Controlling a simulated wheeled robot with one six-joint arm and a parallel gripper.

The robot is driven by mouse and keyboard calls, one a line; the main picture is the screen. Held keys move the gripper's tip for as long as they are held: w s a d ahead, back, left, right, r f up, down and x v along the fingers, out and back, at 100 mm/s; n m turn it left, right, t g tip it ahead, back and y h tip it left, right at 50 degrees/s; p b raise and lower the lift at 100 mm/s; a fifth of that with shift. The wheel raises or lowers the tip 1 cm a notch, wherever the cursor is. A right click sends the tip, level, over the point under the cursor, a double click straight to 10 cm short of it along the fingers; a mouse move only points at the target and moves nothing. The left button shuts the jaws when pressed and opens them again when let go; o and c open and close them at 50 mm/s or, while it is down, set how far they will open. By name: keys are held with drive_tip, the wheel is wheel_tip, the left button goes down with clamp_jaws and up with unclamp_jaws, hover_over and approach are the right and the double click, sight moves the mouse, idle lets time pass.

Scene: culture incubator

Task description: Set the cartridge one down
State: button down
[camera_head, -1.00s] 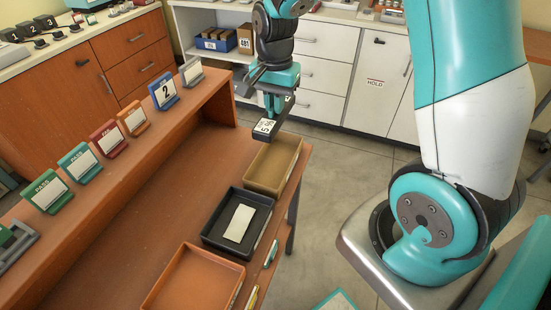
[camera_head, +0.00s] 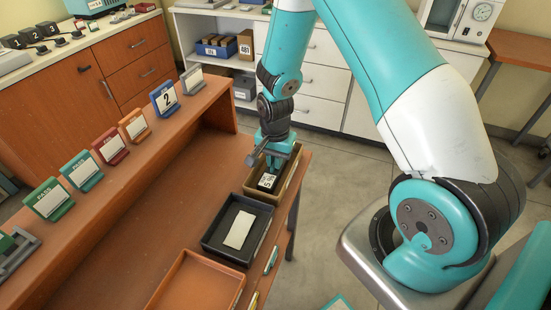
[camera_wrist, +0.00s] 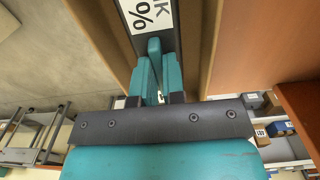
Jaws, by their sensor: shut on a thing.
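The cartridge (camera_head: 267,181) is a dark block with a white printed label, and its label also shows at the top of the wrist view (camera_wrist: 150,14). My gripper (camera_head: 273,168) points down and is shut on the cartridge, with its teal fingers at the cartridge's near end in the wrist view (camera_wrist: 155,75). The cartridge is inside the tan tray (camera_head: 290,190) at the right end of the bench, between the tray's walls. I cannot tell whether it touches the tray's floor.
A black tray (camera_head: 211,239) holding a pale card stands next to the tan tray. An orange tray (camera_head: 170,283) is nearer. Several coloured card stands, one a blue stand marked 2 (camera_head: 164,97), line the bench's raised shelf. The middle of the bench (camera_head: 150,215) is clear.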

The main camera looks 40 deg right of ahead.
drive_tip(key=shift+f, duration=0.15)
drive_tip(key=c, duration=1.2)
unclamp_jaws()
wheel_tip(320, 180, up, 12)
drive_tip(key=s+a+r+n+y, duration=0.2)
drive_tip(key=s+a+r+n, duration=0.6)
drive_tip(key=s+n, duration=0.1)
drive_tip(key=s+a+r+n+y, duration=0.2)
drive_tip(key=s+a+r+n, duration=0.5)
drive_tip(key=s, duration=0.5)
drive_tip(key=a+n+b, duration=0.1)
drive_tip(key=n, duration=0.1)
drive_tip(key=shift+a+r+n, duration=0.3)
drive_tip(key=shift+a+r, duration=0.1)
